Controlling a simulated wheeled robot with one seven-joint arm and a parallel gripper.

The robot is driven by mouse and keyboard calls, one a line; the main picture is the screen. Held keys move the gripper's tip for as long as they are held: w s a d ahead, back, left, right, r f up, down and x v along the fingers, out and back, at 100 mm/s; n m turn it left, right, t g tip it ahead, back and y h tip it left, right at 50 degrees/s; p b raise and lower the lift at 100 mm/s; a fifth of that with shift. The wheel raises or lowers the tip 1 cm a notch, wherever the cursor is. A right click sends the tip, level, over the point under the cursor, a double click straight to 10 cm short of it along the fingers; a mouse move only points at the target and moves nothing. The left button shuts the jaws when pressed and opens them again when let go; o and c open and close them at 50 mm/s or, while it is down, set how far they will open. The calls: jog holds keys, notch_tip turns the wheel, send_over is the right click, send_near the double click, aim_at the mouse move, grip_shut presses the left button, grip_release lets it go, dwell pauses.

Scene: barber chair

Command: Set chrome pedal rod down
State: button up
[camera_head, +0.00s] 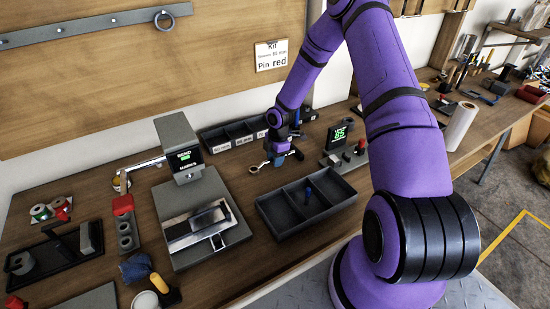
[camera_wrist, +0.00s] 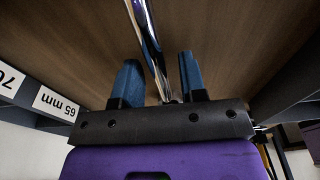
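The chrome pedal rod (camera_wrist: 148,40) runs up from between my fingers in the wrist view, over the brown wooden bench top. Its ring end (camera_head: 254,169) shows in the head view, just left of my gripper (camera_head: 282,153), low over or on the bench. My gripper also shows in the wrist view (camera_wrist: 160,85). Its two blue fingers stand apart, one on each side of the rod, with a visible gap on both sides. The rod's near end is hidden by the gripper body.
A dark divided tray (camera_head: 278,217) with a small blue piece stands in front of my gripper. Labelled bins (camera_head: 218,150) stand behind it. A digital gauge (camera_head: 340,135) is to the right. A grey bending press (camera_head: 195,205) is to the left. Bare bench surrounds the ring end.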

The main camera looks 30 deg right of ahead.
notch_tip(320, 180, up, 12)
jog(key=d, duration=0.1)
jog(key=s+a+r+m+t+h, duration=0.15)
jog(key=s+r+m, duration=0.35)
jog(key=r, duration=0.8)
jog(key=s+a+r+m+h, duration=0.3)
jog(key=s+r, duration=0.4)
jog(key=r, duration=0.6)
jog(key=s+a+r+m+t+y, duration=0.1)
jog(key=s+r+m, duration=0.4)
jog(key=s, duration=0.6)
jog(key=s+a+r+m+t+y, duration=0.2)
jog(key=s+a+r+m, duration=0.2)
jog(key=s, duration=0.7)
jog(key=shift+s+a+r+m+t, duration=0.15)
jog(key=shift+s+r+m+t, duration=0.15)
jog(key=shift+r+m, duration=0.35)
jog(key=shift+w+r, duration=0.1)
jog(key=shift+r, duration=0.05)
